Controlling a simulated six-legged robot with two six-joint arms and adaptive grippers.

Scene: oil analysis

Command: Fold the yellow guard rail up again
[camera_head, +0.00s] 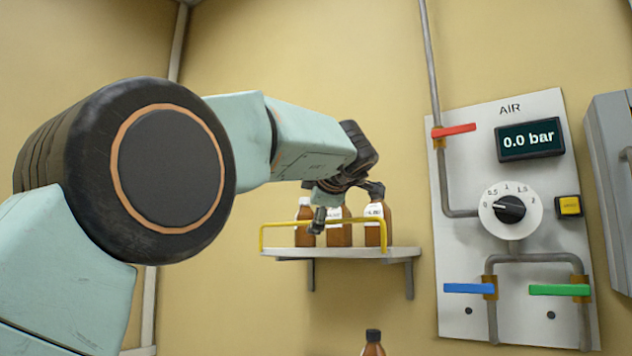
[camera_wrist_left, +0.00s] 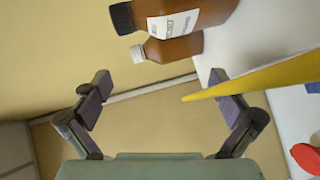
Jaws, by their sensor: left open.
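The yellow guard rail (camera_head: 300,223) runs along the front of the small wall shelf (camera_head: 340,253). Its long bar stands above the shelf board, in front of the bottles. My left gripper (camera_head: 346,201) is open and hangs over the shelf, with one finger near the long bar. In the left wrist view the open fingers (camera_wrist_left: 160,100) stand wide apart. There the yellow rail (camera_wrist_left: 270,77) comes in from the right, crosses one finger and ends in a point inside the gap. I cannot tell whether it touches the finger. My right gripper is not in view.
Several brown bottles (camera_head: 304,236) stand on the shelf behind the rail, close to my left gripper. Another brown bottle (camera_head: 373,347) is below. To the right is the AIR panel (camera_head: 465,318) with coloured valve handles, a dial and a display reading 0.0 bar.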

